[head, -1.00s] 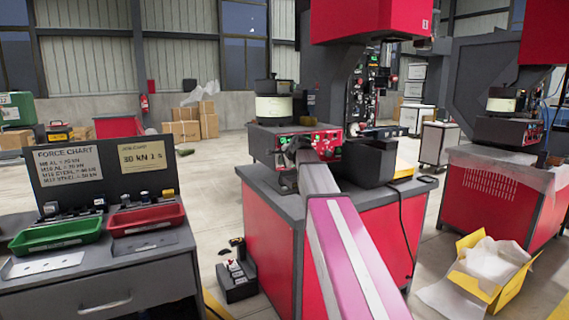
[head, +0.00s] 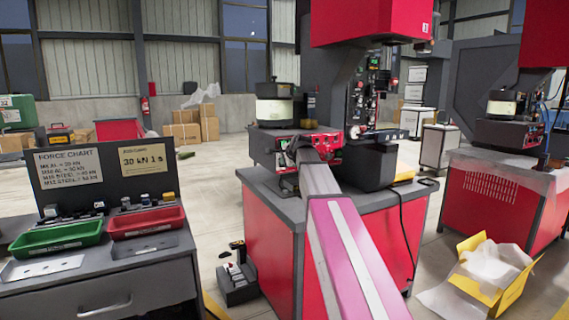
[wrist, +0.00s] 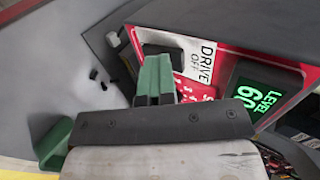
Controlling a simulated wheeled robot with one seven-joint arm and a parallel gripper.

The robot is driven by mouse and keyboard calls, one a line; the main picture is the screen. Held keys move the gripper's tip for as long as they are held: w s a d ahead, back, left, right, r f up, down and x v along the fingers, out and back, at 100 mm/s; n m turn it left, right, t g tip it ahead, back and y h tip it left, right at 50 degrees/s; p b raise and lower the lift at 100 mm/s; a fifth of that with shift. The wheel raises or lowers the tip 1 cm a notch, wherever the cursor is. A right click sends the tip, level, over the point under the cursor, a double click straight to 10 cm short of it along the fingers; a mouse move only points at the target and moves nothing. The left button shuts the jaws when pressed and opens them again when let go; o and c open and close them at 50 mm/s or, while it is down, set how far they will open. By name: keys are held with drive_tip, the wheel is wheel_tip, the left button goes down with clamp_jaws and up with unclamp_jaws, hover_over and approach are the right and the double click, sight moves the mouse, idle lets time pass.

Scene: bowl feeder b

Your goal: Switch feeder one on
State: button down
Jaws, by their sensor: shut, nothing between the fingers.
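Feeder one appears to be the bowl feeder (head: 274,104) on the near press bench in the head view, with a red-fronted control box (head: 262,152) below it. The wrist view shows the red panel (wrist: 222,60) close up. In the head view my arm hides the gripper and part of the panel.
A dark block (head: 368,165) stands on the bench right of my arm. The red press head (head: 370,22) overhangs the bench. A second feeder (head: 506,108) stands on the right-hand bench. A pendant box (head: 238,280) is on the floor. Open floor lies behind the benches.

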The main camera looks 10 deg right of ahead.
drive_tip(key=s+f+v, duration=0.1)
drive_tip(key=v, duration=1.2)
drive_tip(key=shift+s+d, duration=0.2)
drive_tip(key=shift+f, duration=0.15)
drive_tip(key=shift+s+d+f, duration=0.15)
drive_tip(key=shift+f, duration=0.55)
